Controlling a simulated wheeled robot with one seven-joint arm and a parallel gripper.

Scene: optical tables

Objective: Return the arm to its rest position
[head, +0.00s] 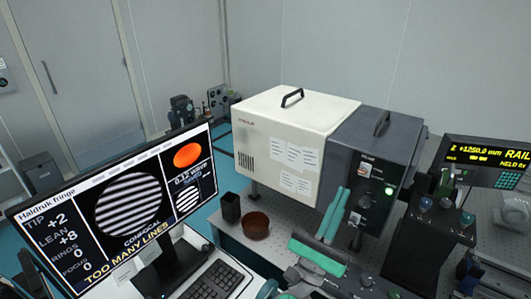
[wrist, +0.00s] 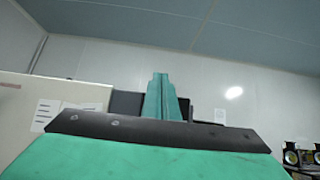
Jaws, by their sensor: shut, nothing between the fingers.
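My gripper (head: 341,193) shows in the head view as two long teal fingers side by side, pointing up in front of the dark grey part of a large instrument. In the wrist view my gripper (wrist: 160,78) has its teal fingers together, with nothing between them. They point up toward the wall and ceiling, above a dark bar and a broad teal body. My teal arm parts show at the lower middle of the head view. The rest of the arm runs out of the bottom of that view.
The cream box (head: 290,118) and dark unit (head: 375,150) stand behind my gripper. A brown bowl (head: 256,226) and black cup (head: 231,207) are left of it. A monitor (head: 125,215) reads "TOO MANY LINES", with a keyboard (head: 215,281) nearby. A yellow-text display (head: 487,158) is at right.

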